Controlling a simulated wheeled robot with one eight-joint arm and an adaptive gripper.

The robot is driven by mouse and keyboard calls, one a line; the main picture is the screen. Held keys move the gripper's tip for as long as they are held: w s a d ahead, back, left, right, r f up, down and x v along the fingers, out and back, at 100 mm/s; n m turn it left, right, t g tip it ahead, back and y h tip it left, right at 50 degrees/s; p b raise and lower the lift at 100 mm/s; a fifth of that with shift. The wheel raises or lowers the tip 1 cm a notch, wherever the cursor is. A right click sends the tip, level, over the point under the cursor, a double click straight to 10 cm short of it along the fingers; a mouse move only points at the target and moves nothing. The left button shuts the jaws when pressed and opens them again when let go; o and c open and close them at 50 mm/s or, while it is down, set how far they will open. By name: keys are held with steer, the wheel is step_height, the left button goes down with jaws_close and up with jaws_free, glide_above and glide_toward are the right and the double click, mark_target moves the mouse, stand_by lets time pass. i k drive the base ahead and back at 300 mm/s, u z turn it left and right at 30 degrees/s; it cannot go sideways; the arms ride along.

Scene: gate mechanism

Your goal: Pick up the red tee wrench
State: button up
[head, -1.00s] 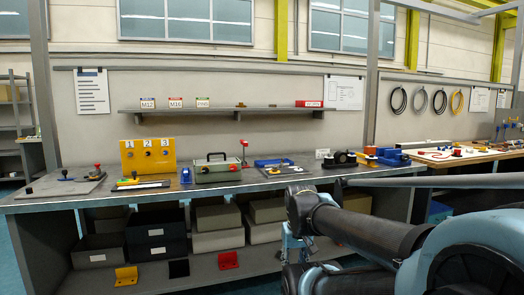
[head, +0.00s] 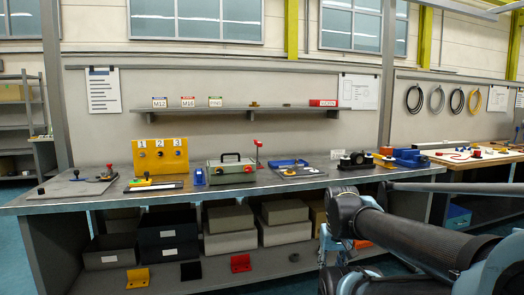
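A small red T-shaped piece on a thin stem (head: 258,149) stands upright on the grey workbench (head: 235,190), just right of the green case. It looks like the red tee wrench, but it is small and far off, so its lower end is unclear. My arm fills the lower right of the head view, in front of the bench. I cannot make out my gripper or its fingers there. No part of me touches the red piece.
Beside it are the green case (head: 231,169) with a black handle and a blue tray (head: 289,164). The orange numbered panel (head: 160,155) stands further left. A wall shelf (head: 240,109) runs above. Boxes (head: 228,228) sit under the bench. The floor before the bench is partly visible.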

mark_target(258, 143)
steer(key=i, duration=0.85)
steer(key=u, duration=0.05)
